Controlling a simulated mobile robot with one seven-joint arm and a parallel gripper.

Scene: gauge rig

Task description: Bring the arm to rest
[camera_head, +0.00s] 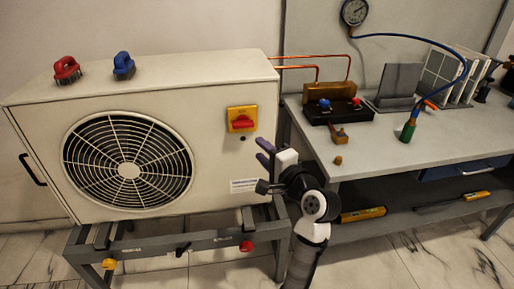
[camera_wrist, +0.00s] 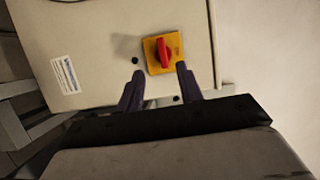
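My gripper (camera_head: 264,153) is in front of the right end of the beige fan unit (camera_head: 215,165), below the yellow switch plate. In the wrist view my gripper (camera_wrist: 160,75) has its two dark fingers apart with nothing held between them. The red rotary switch (camera_head: 242,122) sits on its yellow plate; the red knob also shows in the wrist view (camera_wrist: 163,52), just beyond the fingertips. I cannot tell whether a finger touches the plate, but the knob is not gripped. My white and black arm rises from the bottom of the head view.
Floor in front is clear.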

